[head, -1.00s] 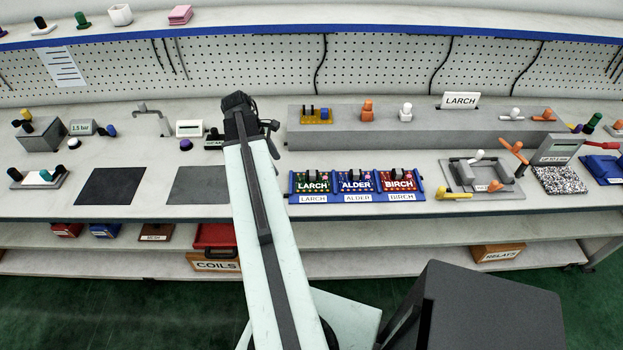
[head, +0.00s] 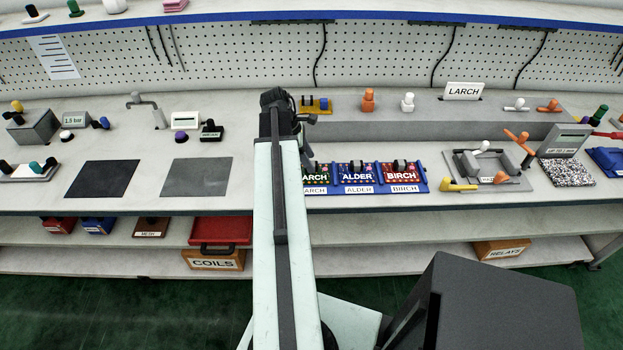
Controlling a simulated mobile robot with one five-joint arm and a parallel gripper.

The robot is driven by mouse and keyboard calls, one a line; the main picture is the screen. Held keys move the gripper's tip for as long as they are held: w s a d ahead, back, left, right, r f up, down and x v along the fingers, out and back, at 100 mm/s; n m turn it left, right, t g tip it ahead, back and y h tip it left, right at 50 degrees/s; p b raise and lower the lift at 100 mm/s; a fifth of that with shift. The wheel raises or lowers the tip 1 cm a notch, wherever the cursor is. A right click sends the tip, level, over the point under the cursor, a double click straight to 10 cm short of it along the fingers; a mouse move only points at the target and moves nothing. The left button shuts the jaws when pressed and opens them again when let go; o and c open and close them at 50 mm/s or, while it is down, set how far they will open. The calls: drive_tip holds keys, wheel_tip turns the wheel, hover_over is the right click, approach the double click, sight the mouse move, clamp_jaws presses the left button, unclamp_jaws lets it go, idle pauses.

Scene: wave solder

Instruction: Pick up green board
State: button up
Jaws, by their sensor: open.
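The green board (head: 317,181), labelled LARCH, sits in the left slot of a blue rack (head: 425,189) on the bench. Its left edge is hidden behind my arm. The blue ALDER board (head: 357,180) is in the middle slot and the red BIRCH board (head: 401,178) in the right slot. Each board has a dark grip at its upper edge.
A raised grey ledge (head: 430,131) behind the rack carries a yellow board (head: 318,105), pegs and a LARCH sign (head: 463,91). A grey fixture (head: 487,168) with orange and yellow handles stands right of the rack. Two dark mats (head: 197,177) lie flat on the left.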

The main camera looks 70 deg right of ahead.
drive_tip(key=shift+b+x, duration=0.3)
drive_tip(key=shift+x, duration=0.65)
drive_tip(key=shift+w+r, duration=0.1)
drive_tip(key=shift+r, duration=0.1)
clamp_jaws()
drive_tip(key=shift+r+p, duration=0.1)
drive_tip(key=shift+p, duration=0.2)
wheel_tip(320, 180, up, 10)
drive_tip(key=p, duration=1)
